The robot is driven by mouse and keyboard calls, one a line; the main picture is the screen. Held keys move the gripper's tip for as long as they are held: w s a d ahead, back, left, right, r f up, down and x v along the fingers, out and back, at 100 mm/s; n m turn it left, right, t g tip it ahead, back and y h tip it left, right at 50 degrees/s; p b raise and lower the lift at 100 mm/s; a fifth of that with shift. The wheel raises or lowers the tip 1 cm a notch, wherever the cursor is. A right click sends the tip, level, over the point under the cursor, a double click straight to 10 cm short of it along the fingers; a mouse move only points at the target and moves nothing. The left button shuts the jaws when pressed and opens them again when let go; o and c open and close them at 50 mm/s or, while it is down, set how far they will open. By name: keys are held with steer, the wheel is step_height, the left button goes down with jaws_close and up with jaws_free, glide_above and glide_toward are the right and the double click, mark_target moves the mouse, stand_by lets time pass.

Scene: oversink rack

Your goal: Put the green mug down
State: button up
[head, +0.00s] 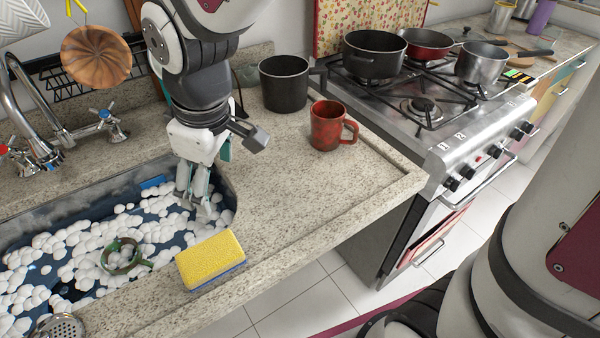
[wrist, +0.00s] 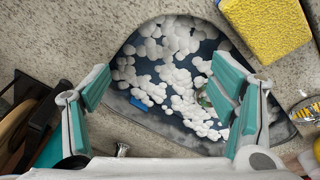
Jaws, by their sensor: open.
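A green mug (head: 122,256) sits in the sink among white foam, with only its round rim and part of its side showing. In the wrist view a small green patch of it (wrist: 204,99) shows beside the right finger, which hides the rest. My gripper (head: 194,197) is open, pointing down over the right end of the sink, to the right of the mug and apart from it. In the wrist view nothing is held between the fingers (wrist: 165,85), only foam and sink below.
The sink (head: 228,190) holds foam and dark water. A yellow sponge (head: 211,258) lies on its front right edge. A red mug (head: 328,128) and a dark pot (head: 284,86) stand on the counter (head: 310,190), whose front right is clear. The faucet (head: 25,105) rises at left; the stove (head: 425,115) stands right.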

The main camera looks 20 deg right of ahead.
steer(key=s+d+r+m, duration=0.3)
steer(key=s+d+m, duration=0.2)
steer(key=s+d, duration=0.4)
steer(key=s+d+r+m+h, duration=0.1)
steer(key=s+d+r+m, duration=0.1)
steer(key=s+d+m, duration=0.4)
steer(key=s+d, duration=0.4)
steer(key=shift+r, duration=0.4)
steer(key=shift+d, duration=0.1)
step_height(320, 180, up, 12)
steer(key=t+p, duration=0.2)
steer(key=p, duration=0.8)
steer(key=shift+d, duration=0.15)
steer(key=shift+w, duration=0.15)
